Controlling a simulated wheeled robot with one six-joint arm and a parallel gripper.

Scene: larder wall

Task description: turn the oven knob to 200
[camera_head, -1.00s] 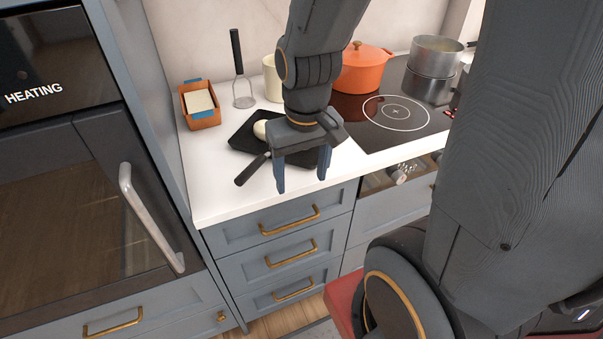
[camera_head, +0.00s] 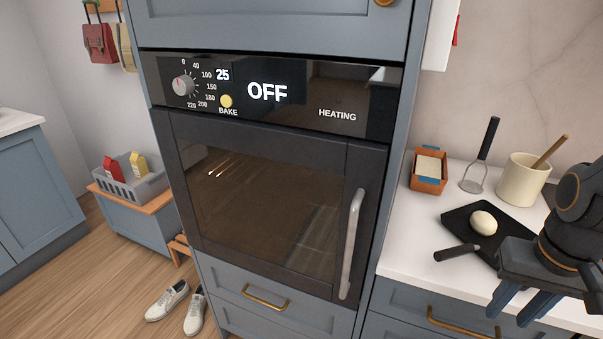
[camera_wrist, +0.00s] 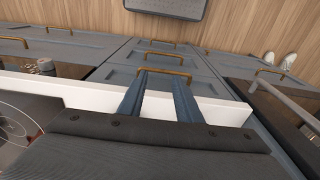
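The oven knob (camera_head: 183,85) is a small grey dial at the left of the black oven panel (camera_head: 345,87). Its marks run from 0 round to 220, and 200 is at the lower right of the dial. The mark on the knob appears to point up, near 0. The panel reads 25, OFF and HEATING. A round yellow button (camera_head: 226,101) sits above the word BAKE. My gripper (camera_head: 513,309) is over the counter at the right, well away from the knob. Its fingers (camera_wrist: 160,98) are apart with nothing between them.
The oven door handle (camera_head: 351,245) stands out right of the glass.

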